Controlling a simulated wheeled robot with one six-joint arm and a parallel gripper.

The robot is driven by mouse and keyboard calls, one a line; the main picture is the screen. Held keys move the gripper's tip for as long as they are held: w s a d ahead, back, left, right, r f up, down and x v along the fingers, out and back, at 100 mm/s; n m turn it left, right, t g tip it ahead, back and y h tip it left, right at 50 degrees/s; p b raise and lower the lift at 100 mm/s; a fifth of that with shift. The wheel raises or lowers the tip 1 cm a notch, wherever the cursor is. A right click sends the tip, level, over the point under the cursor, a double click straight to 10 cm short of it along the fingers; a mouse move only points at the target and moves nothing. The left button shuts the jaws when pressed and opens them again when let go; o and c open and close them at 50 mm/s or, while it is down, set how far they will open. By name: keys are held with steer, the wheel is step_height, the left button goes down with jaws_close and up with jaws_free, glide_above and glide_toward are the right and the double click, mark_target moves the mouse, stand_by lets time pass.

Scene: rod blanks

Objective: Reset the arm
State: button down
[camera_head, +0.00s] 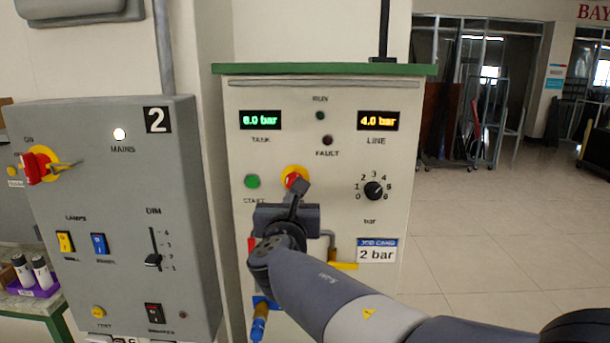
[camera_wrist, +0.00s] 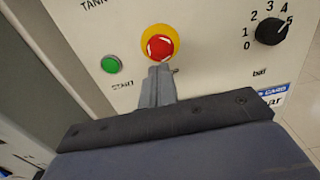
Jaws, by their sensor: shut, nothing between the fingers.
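My gripper (camera_head: 299,190) is shut and empty. In the head view its tips are in front of a cream control panel (camera_head: 330,95), just below a red stop button (camera_head: 293,176) on a yellow ring. In the wrist view the shut fingers (camera_wrist: 159,75) point at the lower edge of the red button (camera_wrist: 160,46); I cannot tell whether they touch it. My arm reaches in from the lower right and hides part of the panel's lower half.
The panel has a green start button (camera_head: 252,181), a black dial (camera_head: 374,190), a tank display (camera_head: 260,120) and a line display (camera_head: 380,120). A job card (camera_head: 377,251) reads 2 bar. A grey switch box (camera_head: 115,190) stands left. Open floor (camera_head: 490,230) lies right.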

steer(key=shift+s+a+b, duration=0.1)
steer(key=shift+s+b, duration=0.2)
steer(key=shift+s, duration=1.6)
steer(key=shift+s, duration=0.1)
